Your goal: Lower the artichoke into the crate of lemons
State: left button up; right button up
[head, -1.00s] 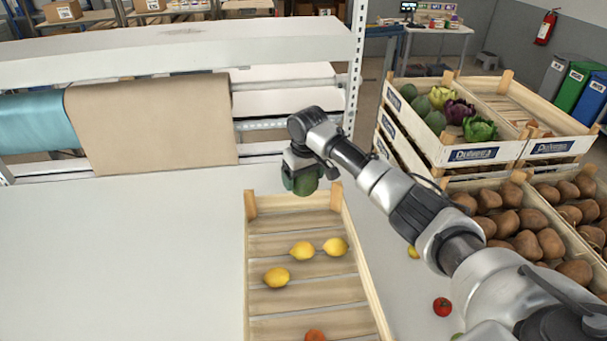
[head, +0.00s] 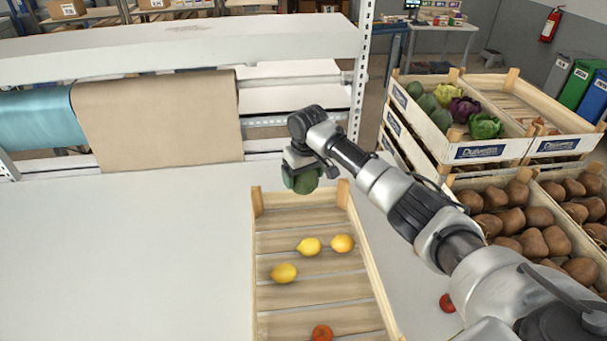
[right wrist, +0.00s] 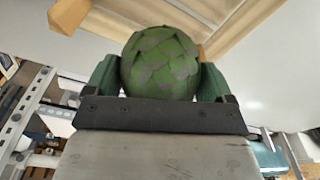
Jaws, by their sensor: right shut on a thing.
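The green artichoke (right wrist: 160,64) is between the two green fingers of my right gripper (right wrist: 158,80), which is shut on it. In the head view my right gripper (head: 301,178) holds the artichoke (head: 306,183) above the far end of the wooden crate (head: 262,240). Three yellow lemons lie in the crate: one at left (head: 284,273), one in the middle (head: 309,246) and one at right (head: 342,243). A wooden corner of the crate (right wrist: 68,14) also shows in the right wrist view. My left gripper is in neither view.
An orange-red tomato (head: 322,333) lies in the crate's near part. Another red tomato (head: 448,302) is on the table, right of the crate. Stacked crates with vegetables (head: 478,152) and brown potatoes (head: 520,235) stand at right. The white table (head: 130,260) is clear at left.

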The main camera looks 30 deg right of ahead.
aim_at(306, 192)
jog(key=shift+f, duration=0.1)
notch_tip(306, 192, down, 10)
jog(key=b, duration=0.4)
jog(key=shift+f, duration=0.25)
dwell(1.1)
jog(key=shift+f+b, duration=1.75)
jog(key=shift+f, duration=0.8)
dwell(1.3)
jog(key=o, duration=0.9)
jog(key=shift+r, duration=0.1)
jog(key=r, duration=0.3)
jog(key=s+r+b, duration=0.1)
jog(key=r, duration=0.3)
jog(key=r+b, duration=0.1)
jog(key=r, duration=0.2)
jog(key=shift+s+r, duration=0.2)
jog(key=shift+r, duration=0.1)
